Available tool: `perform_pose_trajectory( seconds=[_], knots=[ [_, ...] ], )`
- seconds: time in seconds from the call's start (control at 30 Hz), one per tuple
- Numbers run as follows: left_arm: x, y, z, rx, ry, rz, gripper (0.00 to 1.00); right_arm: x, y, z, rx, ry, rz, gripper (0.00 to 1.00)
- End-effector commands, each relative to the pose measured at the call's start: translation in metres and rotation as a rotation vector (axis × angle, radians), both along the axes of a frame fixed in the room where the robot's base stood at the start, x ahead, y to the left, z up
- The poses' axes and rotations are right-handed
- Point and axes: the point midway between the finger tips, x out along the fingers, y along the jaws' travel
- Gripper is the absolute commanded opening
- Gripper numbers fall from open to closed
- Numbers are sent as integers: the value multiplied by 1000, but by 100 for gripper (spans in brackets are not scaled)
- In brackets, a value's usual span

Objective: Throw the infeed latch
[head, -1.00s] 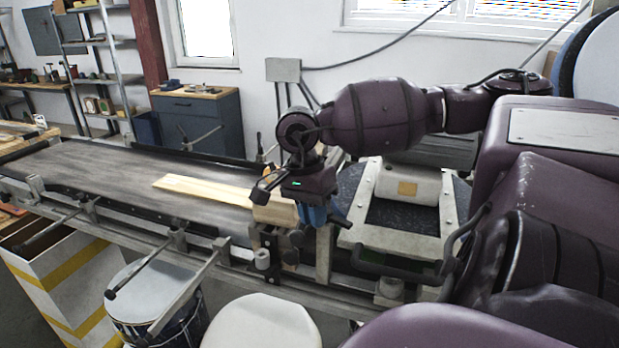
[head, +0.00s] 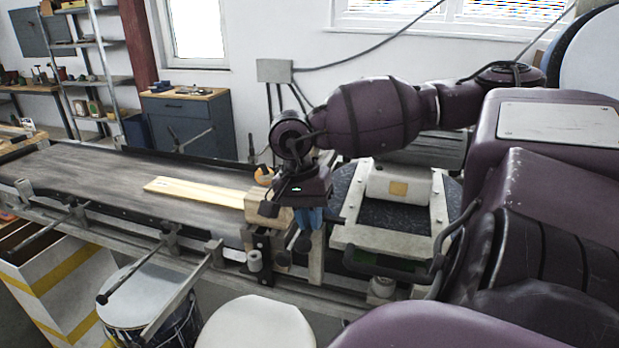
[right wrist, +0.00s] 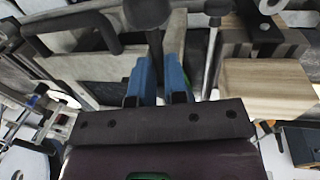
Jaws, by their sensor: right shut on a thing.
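My right gripper (head: 309,218) is over the near side of the conveyor's right end, its blue fingers pointing down. In the right wrist view, the blue fingers (right wrist: 158,75) are shut on the thin shaft of a black-knobbed lever (right wrist: 148,12), which I take to be the infeed latch. The knob sticks out past the fingertips. The latch's pivot and end stops are hidden, so its position cannot be read. A second dark-knobbed rod (right wrist: 216,10) stands beside the fingers, apart from them. My left gripper is not in view.
A pale board (head: 200,192) lies on the conveyor belt (head: 95,175). A wooden block (right wrist: 265,85) is close beside my right gripper. A framed machine bed (head: 385,240) stands to the right. Rail clamps (head: 165,240) and a drum (head: 150,300) are on the near side.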

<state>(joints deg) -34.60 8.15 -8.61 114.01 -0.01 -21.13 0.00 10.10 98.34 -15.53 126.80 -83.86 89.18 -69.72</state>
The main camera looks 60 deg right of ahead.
Motion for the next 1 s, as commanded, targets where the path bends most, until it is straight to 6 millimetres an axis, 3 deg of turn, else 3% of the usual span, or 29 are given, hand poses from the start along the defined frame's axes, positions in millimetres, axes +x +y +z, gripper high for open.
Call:
perform_pose_trajectory(
  seconds=[0.07,0.1,0.27,0.67,1.0],
  knots=[
    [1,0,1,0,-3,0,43,0,-1,2,-5,-3,6,0],
    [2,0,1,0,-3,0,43,0,-1,2,-5,-3,6,14],
    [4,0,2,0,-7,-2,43,0,-1,1,-4,-2,4,38],
    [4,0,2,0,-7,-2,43,2,0,8,-4,-3,2,38],
    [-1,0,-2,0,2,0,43,14,4,65,-3,-6,3,38]
  ],
)
